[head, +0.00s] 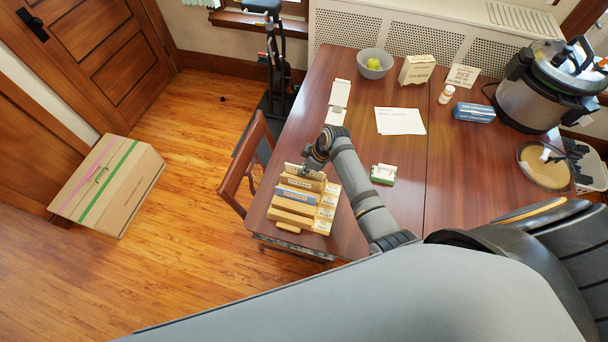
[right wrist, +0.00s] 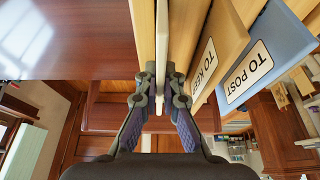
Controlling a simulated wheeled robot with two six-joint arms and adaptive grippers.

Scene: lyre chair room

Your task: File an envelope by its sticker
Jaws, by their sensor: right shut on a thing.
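A stepped wooden sorter (head: 293,217) stands at the table's left front corner. The right wrist view shows its blue divider labelled TO POST (right wrist: 280,62) and a tan divider labelled TO KEEP (right wrist: 220,45). My right gripper (head: 308,166) is at the sorter's back end. In the right wrist view, my right gripper (right wrist: 161,80) is shut on a thin white upright edge, apparently an envelope (right wrist: 161,45). It stands beside the wooden dividers; its sticker is hidden, and I cannot tell how deep it sits. My left gripper is not in view.
White paper (head: 400,121), a white holder (head: 338,101), a small green-white box (head: 384,174), a grey bowl (head: 374,64), a blue box (head: 474,112) and a cooker (head: 545,85) are on the table (head: 385,215). A chair (head: 243,165) stands left; a cardboard box (head: 110,187) is on the floor.

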